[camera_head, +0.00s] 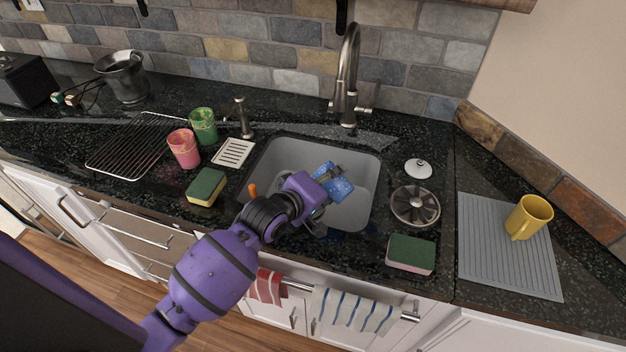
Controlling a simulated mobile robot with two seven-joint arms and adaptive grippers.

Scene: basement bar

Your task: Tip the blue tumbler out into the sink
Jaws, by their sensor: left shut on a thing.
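The blue tumbler (339,188) is patterned with lighter specks and lies tilted over the grey sink (366,210). My left gripper (325,182) comes in from the lower left and is shut on the tumbler. The tumbler's mouth and anything inside it cannot be made out. Part of the tumbler and most of the fingers are hidden by the purple gripper body. Some dishes in the sink are partly hidden under my arm. My right gripper is not in view.
The faucet (347,80) stands behind the sink. Left are a pink tumbler (184,149), a green tumbler (203,126), and a sponge (206,187). Right are a sink strainer (415,205), another sponge (410,254), and a yellow mug (529,217) on a grey mat (490,255).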

